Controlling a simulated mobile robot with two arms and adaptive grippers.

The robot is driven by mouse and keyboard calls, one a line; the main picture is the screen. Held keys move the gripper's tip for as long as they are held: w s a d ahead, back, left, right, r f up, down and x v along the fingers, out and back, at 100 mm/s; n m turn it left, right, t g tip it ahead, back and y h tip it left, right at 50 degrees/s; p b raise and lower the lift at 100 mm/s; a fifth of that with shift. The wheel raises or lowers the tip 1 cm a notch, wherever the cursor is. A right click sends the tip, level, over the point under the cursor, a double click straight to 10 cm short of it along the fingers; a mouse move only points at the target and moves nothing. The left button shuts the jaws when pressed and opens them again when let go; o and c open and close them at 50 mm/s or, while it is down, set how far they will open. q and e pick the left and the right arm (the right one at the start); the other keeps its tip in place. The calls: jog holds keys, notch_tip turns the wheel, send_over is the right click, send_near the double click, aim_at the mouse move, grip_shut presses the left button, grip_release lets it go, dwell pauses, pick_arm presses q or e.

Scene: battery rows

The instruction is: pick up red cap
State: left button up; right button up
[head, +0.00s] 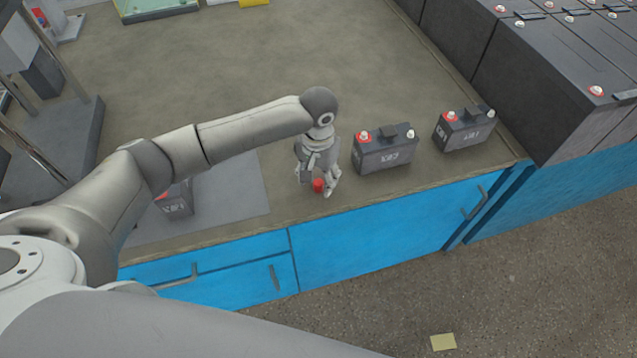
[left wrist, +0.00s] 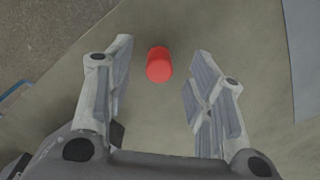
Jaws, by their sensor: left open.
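The red cap (head: 318,185) is a small red cylinder on the worktop, near its front edge. In the left wrist view the red cap (left wrist: 159,65) lies between the two fingers, towards their tips, with a gap on each side. My left gripper (head: 318,188) points down over the cap and is open; it also shows in the left wrist view (left wrist: 160,62). No finger touches the cap in the left wrist view. My right gripper is not in view.
A dark battery (head: 385,150) stands just right of my left gripper, and another battery (head: 464,130) stands farther right. A third battery (head: 176,200) on a grey mat (head: 232,185) is partly hidden by my arm. Large dark battery blocks (head: 560,70) fill the right.

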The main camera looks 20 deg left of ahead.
pick_arm(q)
jog(key=shift+f, duration=0.9)
jog(key=shift+c, duration=0.3)
jog(key=c, duration=0.7)
jog(key=shift+c, duration=0.4)
jog(key=shift+r, duration=0.1)
jog(key=shift+r, duration=0.6)
jog(key=s+d+r, duration=0.9)
jog(key=s+r, duration=0.1)
jog(key=r, duration=0.1)
jog(key=shift+s+r, duration=0.35)
jog(key=shift+s, duration=0.05)
